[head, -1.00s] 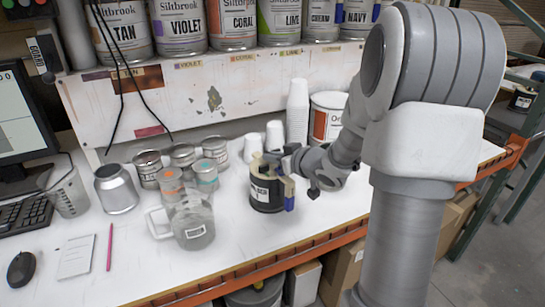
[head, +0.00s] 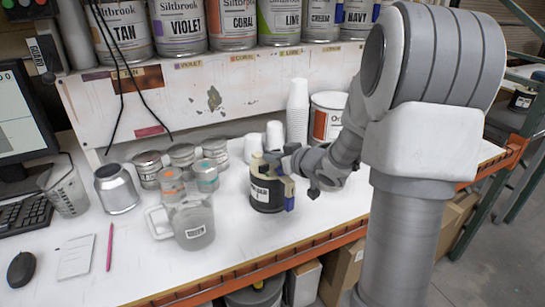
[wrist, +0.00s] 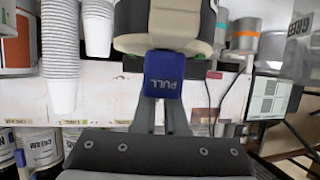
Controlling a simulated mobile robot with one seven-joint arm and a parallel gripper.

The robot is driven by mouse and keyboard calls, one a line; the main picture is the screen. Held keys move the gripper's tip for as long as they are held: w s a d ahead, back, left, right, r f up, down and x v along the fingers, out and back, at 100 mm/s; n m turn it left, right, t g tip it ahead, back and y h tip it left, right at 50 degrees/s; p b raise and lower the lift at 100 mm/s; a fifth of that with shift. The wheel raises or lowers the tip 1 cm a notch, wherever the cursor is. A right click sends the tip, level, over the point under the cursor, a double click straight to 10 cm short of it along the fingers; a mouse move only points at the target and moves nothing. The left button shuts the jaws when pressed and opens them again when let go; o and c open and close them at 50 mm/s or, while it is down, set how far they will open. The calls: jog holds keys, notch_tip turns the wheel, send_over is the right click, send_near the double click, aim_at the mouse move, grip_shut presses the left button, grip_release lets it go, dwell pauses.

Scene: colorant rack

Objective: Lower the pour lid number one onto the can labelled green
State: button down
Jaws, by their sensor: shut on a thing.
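A black can with a white label (head: 261,192) stands on the bench in the middle of the head view; I cannot read the label surely. A cream pour lid (head: 256,164) with a spout-like side piece and a blue tab (head: 289,204) is at its top. I cannot tell whether the lid is fully seated, and its number is not visible. My gripper (head: 284,165) reaches in from the right, shut on the lid. The wrist view is upside down: the cream lid (wrist: 165,46) and its blue "PULL" tab (wrist: 165,74) are at my fingers (wrist: 162,100).
Left of the black can stand a clear handled jug (head: 192,225), several small cans, including one with an orange mark (head: 171,190), and a silver can (head: 116,190). White cup stacks (head: 297,112) and a large white tub (head: 327,117) stand behind.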

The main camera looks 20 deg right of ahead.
jog(key=shift+r+p, duration=0.55)
jog(key=shift+p, duration=0.1)
jog(key=shift+r, duration=0.1)
dwell(0.3)
